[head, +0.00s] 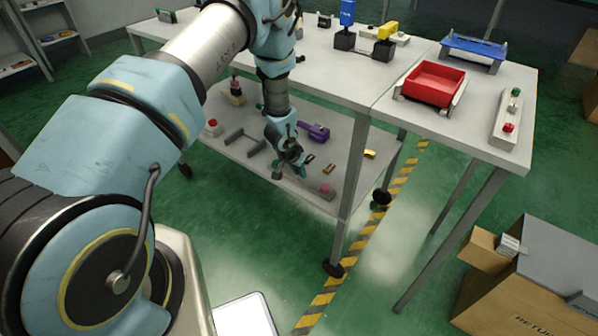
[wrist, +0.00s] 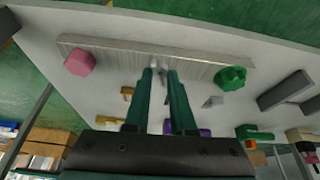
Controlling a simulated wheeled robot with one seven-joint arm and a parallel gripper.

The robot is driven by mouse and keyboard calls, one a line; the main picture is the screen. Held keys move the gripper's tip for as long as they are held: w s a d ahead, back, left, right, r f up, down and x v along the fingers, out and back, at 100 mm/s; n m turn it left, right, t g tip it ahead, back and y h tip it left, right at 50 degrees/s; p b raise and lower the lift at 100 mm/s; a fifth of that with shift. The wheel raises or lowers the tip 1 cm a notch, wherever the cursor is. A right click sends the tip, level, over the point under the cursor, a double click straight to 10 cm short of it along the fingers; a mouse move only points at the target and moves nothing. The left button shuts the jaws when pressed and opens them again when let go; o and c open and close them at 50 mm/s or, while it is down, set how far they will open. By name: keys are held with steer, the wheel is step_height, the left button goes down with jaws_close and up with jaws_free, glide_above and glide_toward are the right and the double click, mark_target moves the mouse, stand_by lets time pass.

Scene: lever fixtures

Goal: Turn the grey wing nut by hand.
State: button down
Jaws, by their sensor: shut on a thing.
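My gripper (wrist: 160,76) has its two green fingers shut on the grey wing nut (wrist: 158,67), at the middle of a long grey metal bar (wrist: 110,58) in the wrist view. Only a little of the wing nut shows between the fingertips. A pink knob (wrist: 79,62) sits on the bar to the left, and a green knob (wrist: 231,78) on it to the right. In the head view my gripper (head: 291,155) is at the lower shelf, with the pink knob (head: 326,191) to its right. The wing nut cannot be made out there.
The lower shelf (head: 345,150) also holds a purple object (head: 315,131), a grey handle fixture (head: 245,139) and small yellow pieces. The tabletop above the shelf carries a red tray (head: 435,82) and a switch panel (head: 509,119). Table legs stand close on the right.

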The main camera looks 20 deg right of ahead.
steer(key=shift+w+m, duration=0.1)
steer(key=shift+m, duration=0.2)
steer(key=m+g+p, duration=0.1)
steer(key=m, duration=0.1)
steer(key=m+g, duration=0.1)
steer(key=m, duration=0.1)
steer(key=shift+w+a+h+p, duration=0.1)
steer(key=shift+w+h+p, duration=0.1)
steer(key=shift+h+p, duration=0.15)
steer(key=m+g, duration=0.1)
steer(key=m, duration=0.2)
steer(key=shift+f+b, duration=0.1)
steer(key=shift+b, duration=0.2)
steer(key=shift+m+b, duration=0.4)
steer(key=shift+m, duration=0.2)
steer(key=shift+w, duration=0.1)
steer(key=c, duration=0.8)
jaws_free()
steer(key=shift+o, duration=0.2)
steer(key=v, duration=1.1)
steer(key=shift+w, duration=0.15)
